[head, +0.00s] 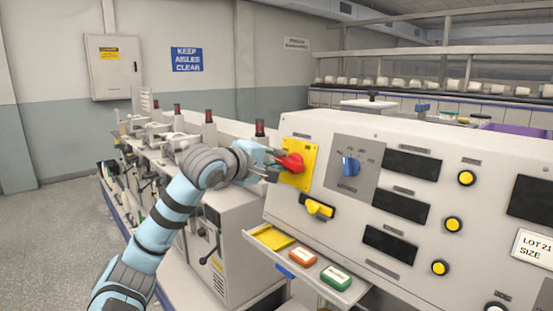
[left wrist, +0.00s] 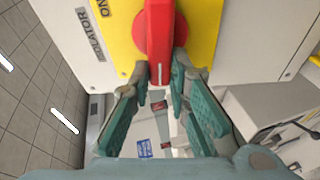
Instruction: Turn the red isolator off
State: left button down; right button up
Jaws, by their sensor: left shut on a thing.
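The red isolator (head: 291,162) is a red rotary handle on a yellow plate (head: 305,151) at the left end of the grey control panel. In the left wrist view the red handle (left wrist: 160,40) fills the top middle, with its white line pointing toward my gripper. An "ON" label shows at the plate's left edge there. My left gripper (head: 276,166) reaches the handle from the left. In the left wrist view its two fingers (left wrist: 161,85) are closed on either side of the handle's end. My right gripper is not in view.
A blue selector knob (head: 350,166) sits right of the isolator. A yellow handle (head: 319,208) is below it. An open tray (head: 339,297) holding orange and green items juts out under the panel. Yellow buttons and dark displays fill the panel's right. Machinery stands behind my left arm.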

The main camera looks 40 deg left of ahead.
pick_arm(q)
jog(key=shift+n, duration=0.5)
jog(key=shift+f, duration=0.1)
jog(key=c, duration=1.5)
grip_release()
